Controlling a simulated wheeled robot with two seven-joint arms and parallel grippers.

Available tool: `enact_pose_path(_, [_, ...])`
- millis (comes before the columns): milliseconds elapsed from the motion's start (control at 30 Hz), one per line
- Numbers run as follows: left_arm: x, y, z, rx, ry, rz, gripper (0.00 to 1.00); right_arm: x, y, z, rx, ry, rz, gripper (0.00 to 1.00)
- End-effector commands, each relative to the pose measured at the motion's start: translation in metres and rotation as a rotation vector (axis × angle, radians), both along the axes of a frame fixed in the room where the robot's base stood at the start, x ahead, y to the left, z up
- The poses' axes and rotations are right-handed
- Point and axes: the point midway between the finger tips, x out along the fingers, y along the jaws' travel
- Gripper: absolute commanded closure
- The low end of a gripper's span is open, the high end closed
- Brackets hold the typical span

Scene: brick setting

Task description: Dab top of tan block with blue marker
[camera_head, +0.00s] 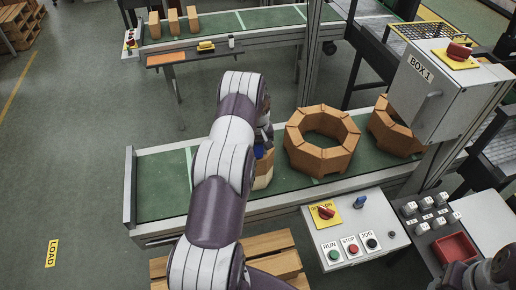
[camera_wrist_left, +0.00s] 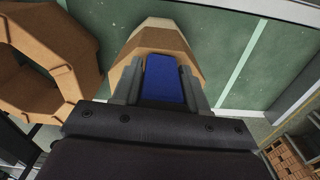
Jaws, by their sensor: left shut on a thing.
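My left gripper (camera_wrist_left: 165,84) is shut on the blue marker (camera_wrist_left: 164,80), which shows as a blue block between the fingers. In the head view the marker (camera_head: 258,152) is a small blue patch, and my left arm hides most of that gripper. The tan block (camera_wrist_left: 158,40) is on the green conveyor right by the marker, with a pale part at its far end. In the head view the block (camera_head: 264,172) is partly hidden behind my arm. I cannot tell whether marker and block touch.
A ring of brown blocks (camera_head: 322,141) stands on the green conveyor (camera_head: 163,187) right of the tan block, with another ring (camera_head: 393,128) beyond. A control panel (camera_head: 352,232) and a grey box (camera_head: 437,90) stand at the right. The conveyor's left end is clear.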

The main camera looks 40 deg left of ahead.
Motion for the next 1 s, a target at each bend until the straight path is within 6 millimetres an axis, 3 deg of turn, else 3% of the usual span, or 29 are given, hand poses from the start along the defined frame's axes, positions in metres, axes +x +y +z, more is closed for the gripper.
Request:
enact_pose_path(167, [-0.002,-0.001,0.002,-0.003,0.006,0.0,0.77,0.0,0.0,0.002,0.0,0.0,0.0,0.57])
enact_pose_path(367, [-0.001,-0.001,0.026,-0.002,0.003,0.0,0.77,0.0,0.0,0.014,0.0,0.0,0.0,0.57])
enact_pose_path(733, [-0.001,0.0,0.063,-0.001,0.002,0.0,0.77,0.0,0.0,0.014,0.0,0.0,0.0,0.57])
enact_pose_path(1000, [-0.001,0.0,0.07,-0.001,0.002,0.0,0.77,0.0,0.0,0.014,0.0,0.0,0.0,0.57])
